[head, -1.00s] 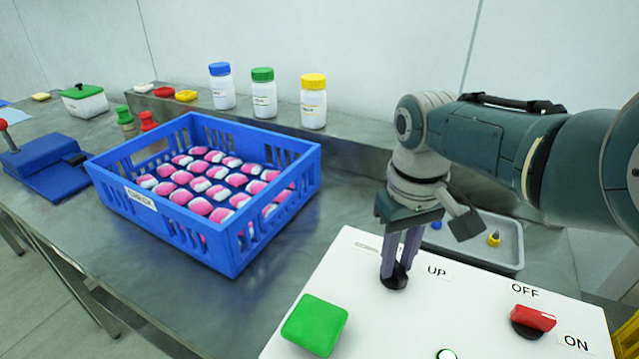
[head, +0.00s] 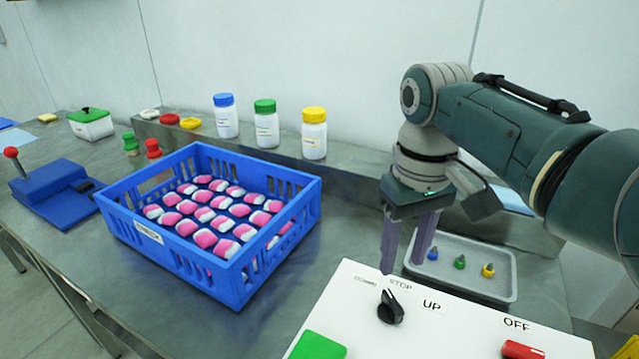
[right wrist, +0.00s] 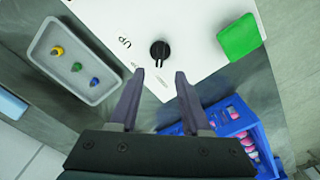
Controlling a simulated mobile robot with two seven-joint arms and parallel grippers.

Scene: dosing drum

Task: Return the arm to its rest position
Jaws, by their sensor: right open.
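My right gripper (head: 404,268) is open and empty. In the head view it hangs fingers down, behind and above the white control panel (head: 440,325). The black selector knob (head: 390,307) on the panel stands clear of the fingers, near the STOP and UP labels. In the right wrist view the fingertips (right wrist: 152,80) are spread apart, with the knob (right wrist: 160,50) beyond them and nothing between them. My left gripper is not in view.
A blue crate (head: 232,283) of pink-and-white pieces stands left of the panel. A grey tray (head: 470,287) with three small coloured-tipped items lies behind the panel. Three capped bottles (head: 265,125) stand on the rear ledge. The panel also carries a green button (head: 318,346) and red switch (head: 522,350).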

